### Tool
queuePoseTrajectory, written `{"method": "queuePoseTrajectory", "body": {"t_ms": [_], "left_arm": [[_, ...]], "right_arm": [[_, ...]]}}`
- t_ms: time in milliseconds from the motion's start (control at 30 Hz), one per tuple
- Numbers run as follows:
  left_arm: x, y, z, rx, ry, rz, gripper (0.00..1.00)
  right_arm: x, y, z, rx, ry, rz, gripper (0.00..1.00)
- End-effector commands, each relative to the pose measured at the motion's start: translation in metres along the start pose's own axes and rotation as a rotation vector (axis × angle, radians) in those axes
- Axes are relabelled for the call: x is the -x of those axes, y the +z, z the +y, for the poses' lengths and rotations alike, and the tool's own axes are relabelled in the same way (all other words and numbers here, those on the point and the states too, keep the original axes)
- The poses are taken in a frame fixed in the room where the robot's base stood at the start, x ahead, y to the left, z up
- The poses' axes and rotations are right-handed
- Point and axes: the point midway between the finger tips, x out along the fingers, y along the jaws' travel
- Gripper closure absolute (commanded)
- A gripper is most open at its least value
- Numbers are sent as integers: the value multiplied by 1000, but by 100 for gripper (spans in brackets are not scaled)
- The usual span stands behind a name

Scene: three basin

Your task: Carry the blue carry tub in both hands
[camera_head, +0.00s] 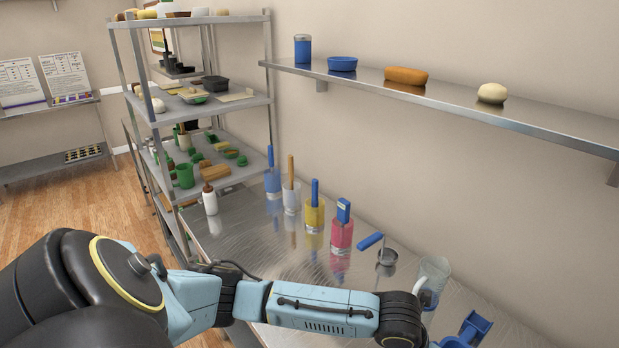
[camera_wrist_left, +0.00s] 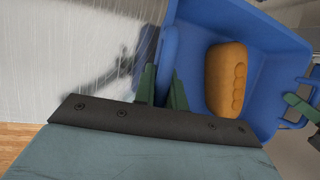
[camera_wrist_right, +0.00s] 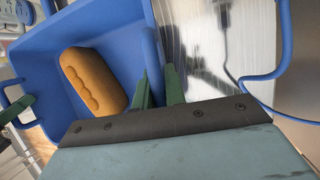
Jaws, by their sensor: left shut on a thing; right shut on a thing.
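The blue carry tub (camera_wrist_left: 265,28) is an open blue basin with a brown loaf (camera_wrist_left: 226,80) lying in it. The tub also shows in the right wrist view (camera_wrist_right: 40,62). In the left wrist view my left gripper (camera_wrist_left: 163,88) is shut on the tub's near side. In the right wrist view my right gripper (camera_wrist_right: 158,90) is shut on the opposite side. The grip points are partly hidden between the green fingers. In the head view a blue piece (camera_head: 470,330) shows at the bottom edge; I cannot tell if it is the tub.
A steel counter (camera_head: 270,262) runs along the wall with several colored tool holders, a white bottle (camera_head: 209,199) and a clear pitcher (camera_head: 434,275). A wall shelf (camera_head: 450,92) hangs above. A crowded shelf rack (camera_head: 215,108) stands at the back. Wooden floor (camera_head: 75,205) is clear at left.

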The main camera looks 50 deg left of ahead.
Motion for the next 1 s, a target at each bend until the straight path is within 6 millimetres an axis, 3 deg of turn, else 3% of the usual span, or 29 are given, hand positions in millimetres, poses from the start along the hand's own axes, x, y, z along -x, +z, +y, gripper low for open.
{"method": "queuePoseTrajectory", "body": {"t_ms": [533, 1000], "left_arm": [[-4, 0, 3, 1, 5, -3, 100], [-23, -8, 7, 1, 5, -3, 100]], "right_arm": [[-4, 0, -3, -1, -5, -3, 100], [-23, -8, -7, -1, -5, -3, 100]]}}
